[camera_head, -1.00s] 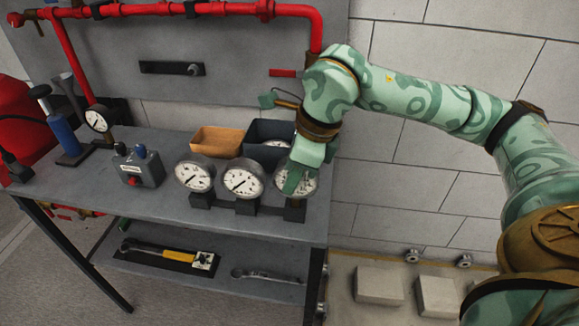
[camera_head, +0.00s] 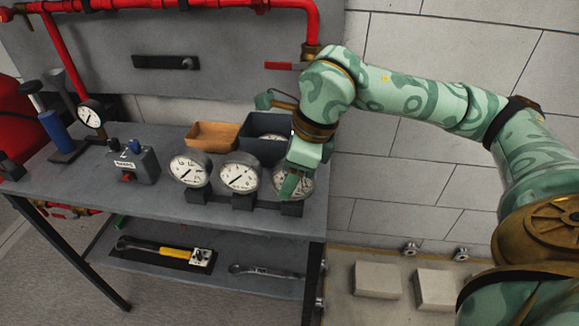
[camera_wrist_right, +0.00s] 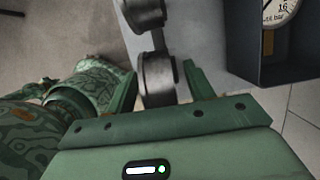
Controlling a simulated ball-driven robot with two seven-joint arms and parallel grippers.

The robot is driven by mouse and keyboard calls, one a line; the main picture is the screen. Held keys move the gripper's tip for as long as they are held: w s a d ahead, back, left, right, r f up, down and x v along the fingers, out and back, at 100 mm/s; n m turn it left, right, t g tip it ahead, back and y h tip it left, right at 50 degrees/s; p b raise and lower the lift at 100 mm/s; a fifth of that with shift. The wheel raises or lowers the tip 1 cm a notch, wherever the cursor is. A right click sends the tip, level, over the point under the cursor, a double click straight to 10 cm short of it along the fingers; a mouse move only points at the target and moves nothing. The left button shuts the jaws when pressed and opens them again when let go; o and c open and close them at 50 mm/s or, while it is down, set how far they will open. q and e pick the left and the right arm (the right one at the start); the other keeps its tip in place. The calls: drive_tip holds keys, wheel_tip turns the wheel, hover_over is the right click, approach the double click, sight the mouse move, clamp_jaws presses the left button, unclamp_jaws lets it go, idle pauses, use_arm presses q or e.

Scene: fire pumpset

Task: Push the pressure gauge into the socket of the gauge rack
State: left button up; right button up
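The gauge rack (camera_head: 243,202) stands along the table's front edge and bears round white-faced gauges. The left gauge (camera_head: 189,170) and middle gauge (camera_head: 239,178) stand upright in it. The pressure gauge (camera_head: 307,182) is at the right end, over the rack's right socket block (camera_head: 292,208). My right gripper (camera_head: 293,182) reaches down on it, and one finger covers part of its dial. My left gripper is out of view.
Behind the rack are a tan bin (camera_head: 212,136) and a dark bin (camera_head: 262,148) with another gauge inside. A grey box (camera_head: 134,165) and a blue pump (camera_head: 56,132) stand further left. A wrench (camera_head: 265,271) lies on the lower shelf.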

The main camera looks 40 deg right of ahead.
drive_tip(key=p+v, duration=0.3)
drive_tip(key=v, duration=0.4)
drive_tip(key=shift+r, duration=0.3)
use_arm(q)
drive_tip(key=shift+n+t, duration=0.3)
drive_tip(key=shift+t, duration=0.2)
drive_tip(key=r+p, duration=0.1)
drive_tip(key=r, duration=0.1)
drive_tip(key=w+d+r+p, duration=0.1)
drive_tip(key=p, duration=0.1)
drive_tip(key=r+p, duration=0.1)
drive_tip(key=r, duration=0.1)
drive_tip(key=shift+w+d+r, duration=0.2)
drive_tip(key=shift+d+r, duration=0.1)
use_arm(e)
drive_tip(key=v, duration=0.9)
drive_tip(key=shift+s+f, duration=0.1)
drive_tip(key=shift+s, duration=0.05)
